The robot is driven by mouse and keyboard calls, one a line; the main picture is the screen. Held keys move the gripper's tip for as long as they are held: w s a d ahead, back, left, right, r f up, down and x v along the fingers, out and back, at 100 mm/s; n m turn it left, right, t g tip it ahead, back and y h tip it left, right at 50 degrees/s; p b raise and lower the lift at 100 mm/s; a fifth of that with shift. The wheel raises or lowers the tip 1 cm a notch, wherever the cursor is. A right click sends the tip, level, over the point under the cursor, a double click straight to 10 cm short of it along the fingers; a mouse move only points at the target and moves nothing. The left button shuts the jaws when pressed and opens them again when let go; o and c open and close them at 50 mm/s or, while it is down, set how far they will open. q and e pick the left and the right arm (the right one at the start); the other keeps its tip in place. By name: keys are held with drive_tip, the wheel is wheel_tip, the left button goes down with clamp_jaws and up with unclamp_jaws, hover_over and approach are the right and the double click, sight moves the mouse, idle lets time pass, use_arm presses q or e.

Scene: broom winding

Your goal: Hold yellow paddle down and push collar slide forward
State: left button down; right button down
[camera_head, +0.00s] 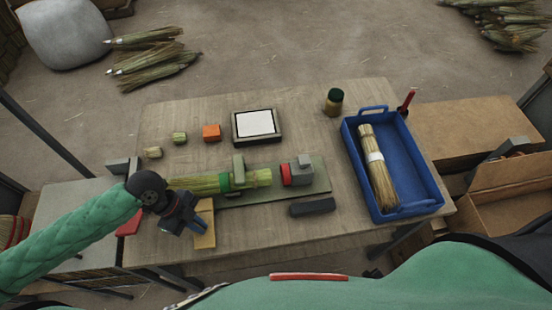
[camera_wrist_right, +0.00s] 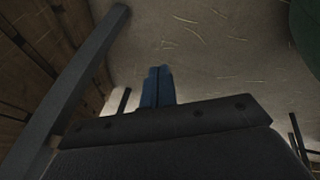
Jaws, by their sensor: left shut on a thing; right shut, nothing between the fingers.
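The yellow paddle (camera_head: 205,238) lies at the front left of the green base plate (camera_head: 318,180). My left gripper (camera_head: 198,226) is at the paddle's left side, its blue fingers closed against it; the exact contact is partly hidden. A grey block with a red face (camera_head: 298,174), which looks like the collar slide, sits on the plate's right part. A straw bundle (camera_head: 205,184) lies along the plate with a green block and band (camera_head: 238,172) around it, its end apart from the red face. My right gripper (camera_wrist_right: 158,86) is shut and empty in the right wrist view, away from the table.
A blue tray (camera_head: 428,190) with a bound broom head (camera_head: 378,172) stands at the right. A dark grey bar (camera_head: 312,207) lies in front of the plate. A framed white pad (camera_head: 256,124), orange block (camera_head: 211,132) and jar (camera_head: 334,101) stand at the back.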

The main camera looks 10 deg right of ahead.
drive_tip(key=w+d+r+n+t+h, duration=0.15)
drive_tip(key=w+d+r+n, duration=0.35)
drive_tip(key=d+r, duration=0.75)
drive_tip(key=w+d+r+n+t+y, duration=0.1)
drive_tip(key=w+d+r+n+t, duration=0.35)
drive_tip(key=d+r, duration=0.75)
drive_tip(key=w+d+r+n+t+y, duration=0.2)
drive_tip(key=w+r+n, duration=0.9)
drive_tip(key=w+r, duration=0.75)
drive_tip(key=w+a+r+n+t+y, duration=0.2)
drive_tip(key=w+r+t+y, duration=0.3)
drive_tip(key=r, duration=0.5)
drive_tip(key=s+a+r+n+g+y, duration=0.3)
drive_tip(key=a+r+n, duration=0.3)
drive_tip(key=a, duration=0.5)
drive_tip(key=s+a+r+n+g+y, duration=0.2)
drive_tip(key=a+r+n+g+y, duration=0.15)
drive_tip(key=a+n, duration=0.55)
drive_tip(key=s+a+r+n+g+y, duration=0.3)
drive_tip(key=a+r+n, duration=0.25)
drive_tip(key=a, duration=0.85)
approach(301, 170)
drive_tip(key=shift+g, duration=0.35)
drive_tip(key=shift+w+a+r, duration=0.75)
drive_tip(key=shift+a, duration=0.2)
drive_tip(key=shift+w+a+r, duration=0.7)
drive_tip(key=shift+w+a, duration=0.1)
drive_tip(key=shift+a, duration=0.15)
